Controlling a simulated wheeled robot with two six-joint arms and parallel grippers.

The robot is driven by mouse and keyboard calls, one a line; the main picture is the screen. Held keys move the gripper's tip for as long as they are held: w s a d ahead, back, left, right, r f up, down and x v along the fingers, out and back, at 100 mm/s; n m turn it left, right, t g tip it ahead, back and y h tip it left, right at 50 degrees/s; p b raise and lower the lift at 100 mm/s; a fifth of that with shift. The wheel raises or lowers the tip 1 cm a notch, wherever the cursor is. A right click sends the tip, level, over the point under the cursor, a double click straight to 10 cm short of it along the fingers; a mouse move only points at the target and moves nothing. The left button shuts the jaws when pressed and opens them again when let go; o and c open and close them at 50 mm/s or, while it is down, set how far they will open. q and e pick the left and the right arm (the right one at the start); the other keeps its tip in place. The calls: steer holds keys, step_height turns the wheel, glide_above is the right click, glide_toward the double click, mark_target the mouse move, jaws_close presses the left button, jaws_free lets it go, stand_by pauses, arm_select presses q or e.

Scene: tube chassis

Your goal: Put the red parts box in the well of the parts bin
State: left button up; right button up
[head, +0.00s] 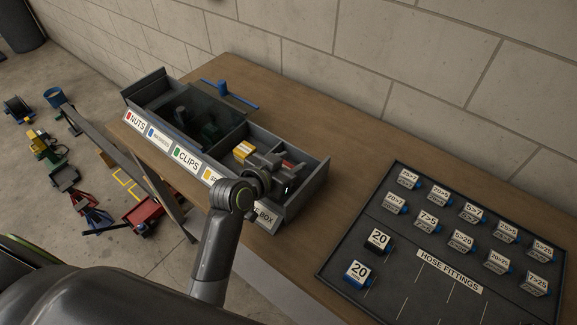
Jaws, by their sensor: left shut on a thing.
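The grey parts bin (318,178) stands on the wooden bench, divided into compartments with labels such as NUTS, CLIPS and BOX along its front. My left gripper (285,172) is over the right-end compartment, the one by the BOX label, and is shut on the red parts box (288,164). Only a small strip of red shows; the gripper and wrist hide the rest. I cannot tell whether the box touches the compartment floor. My right gripper is not in view.
A yellow-topped item (243,149) sits just left of my gripper. A dark hose fittings board (400,262) with several labelled blocks lies to the right. Bare bench (352,150) separates bin and board.

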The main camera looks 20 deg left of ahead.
arm_select(q)
steer(key=shift+f, duration=0.7)
steer(key=shift+f, duration=0.2)
steer(key=o, duration=1)
steer(key=shift+r, duration=0.25)
steer(key=b+v, duration=0.1)
steer(key=v, duration=1.1)
